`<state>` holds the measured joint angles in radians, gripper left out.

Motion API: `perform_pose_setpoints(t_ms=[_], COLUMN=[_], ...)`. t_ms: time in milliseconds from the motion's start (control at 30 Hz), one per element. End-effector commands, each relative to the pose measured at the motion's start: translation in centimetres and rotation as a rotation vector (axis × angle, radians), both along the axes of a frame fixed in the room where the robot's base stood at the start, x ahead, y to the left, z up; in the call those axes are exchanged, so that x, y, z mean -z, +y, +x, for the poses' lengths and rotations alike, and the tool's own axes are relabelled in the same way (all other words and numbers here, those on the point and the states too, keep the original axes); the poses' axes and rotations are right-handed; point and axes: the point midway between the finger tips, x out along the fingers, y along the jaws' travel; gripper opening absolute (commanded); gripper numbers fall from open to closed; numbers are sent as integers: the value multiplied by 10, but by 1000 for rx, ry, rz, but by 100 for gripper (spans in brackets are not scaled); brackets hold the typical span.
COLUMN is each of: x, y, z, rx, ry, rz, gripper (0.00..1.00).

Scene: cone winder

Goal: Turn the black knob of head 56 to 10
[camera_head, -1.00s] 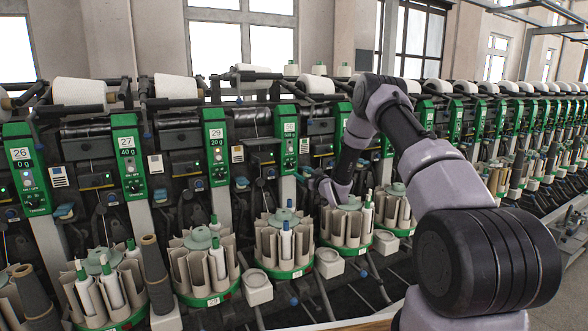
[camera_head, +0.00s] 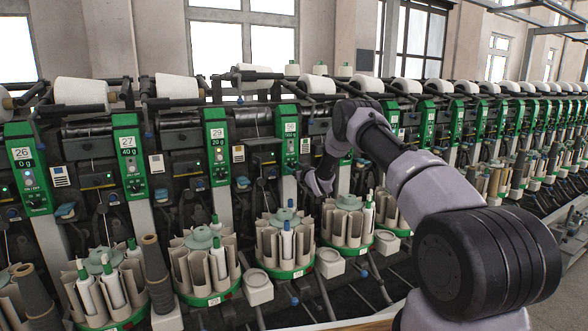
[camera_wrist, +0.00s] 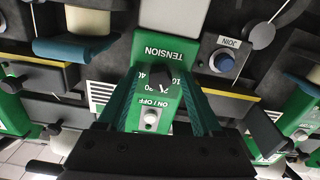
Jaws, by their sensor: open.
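Head 56 has a green panel (camera_head: 291,134) with a white number plate near the centre of the head view. In the wrist view a green panel (camera_wrist: 172,50) appears upside down, with a TENSION label, scale marks and an ON/OFF button (camera_wrist: 151,118). Its black knob (camera_wrist: 161,79) shows between my gripper's fingertips. My gripper (camera_wrist: 160,76) is open, with one teal finger on each side of the knob. I see no clear contact; the depth gap cannot be told. In the head view my gripper is at the lower part of the head 56 panel, partly hidden by my wrist.
A blue JOIN button (camera_wrist: 224,62) sits beside the panel in the wrist view. A bobbin magazine (camera_head: 285,240) stands below head 56. The panel of head 29 (camera_head: 217,147) is to the left. More winding heads continue to the right behind my arm.

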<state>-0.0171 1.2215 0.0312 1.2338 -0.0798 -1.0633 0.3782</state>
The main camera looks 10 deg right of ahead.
Motion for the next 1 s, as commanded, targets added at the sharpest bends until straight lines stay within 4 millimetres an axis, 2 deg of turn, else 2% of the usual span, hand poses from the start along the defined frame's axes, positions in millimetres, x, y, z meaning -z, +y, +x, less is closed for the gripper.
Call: perform_pose_setpoints(t_ms=[67, 167, 233, 267, 667, 1000], x=[0, 0, 0, 0, 0, 0], y=[0, 0, 0, 0, 0, 0], z=[0, 0, 0, 0, 0, 0], rx=[0, 0, 0, 0, 0, -2], ry=[0, 0, 0, 0, -19, -97], rz=[0, 0, 0, 0, -58, -296], gripper=[67, 32, 6, 0, 0, 0])
